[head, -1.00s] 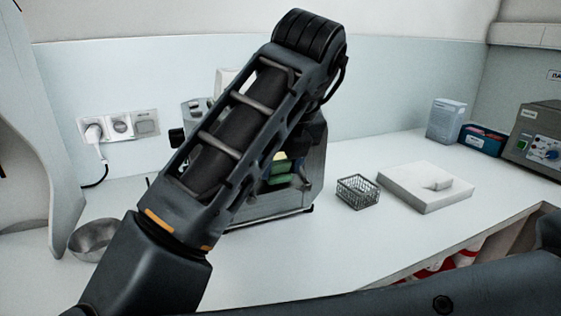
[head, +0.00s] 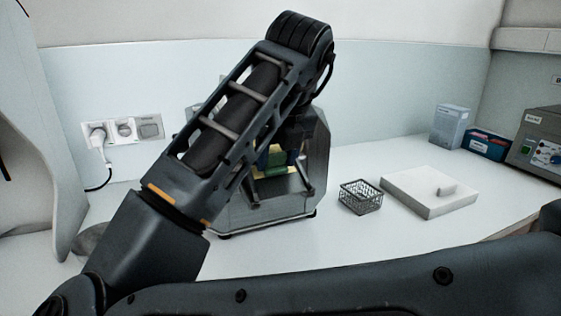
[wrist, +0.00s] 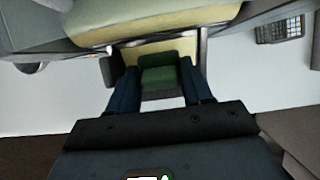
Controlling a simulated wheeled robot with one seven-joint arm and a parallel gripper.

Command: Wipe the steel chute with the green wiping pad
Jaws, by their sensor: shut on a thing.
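My gripper (wrist: 160,88) is shut on the green wiping pad (wrist: 158,76), with one dark blue finger on each side of it. The pad also shows in the head view (head: 275,158), at the front opening of the steel-grey mill (head: 265,217). A pale yellow surface (wrist: 150,25) spans the top of the wrist view, just beyond the pad. I cannot tell whether the pad touches the steel chute. The chute is not clearly distinct from the mill's grey front, and my arm hides the mill's upper left part.
A wire basket (head: 360,197) and a flat white block (head: 425,192) stand right of the mill. Boxes (head: 485,143) and a control unit (head: 540,145) are at the back right. A metal bowl (head: 90,238) is partly hidden by my arm. Bench in front of the basket is clear.

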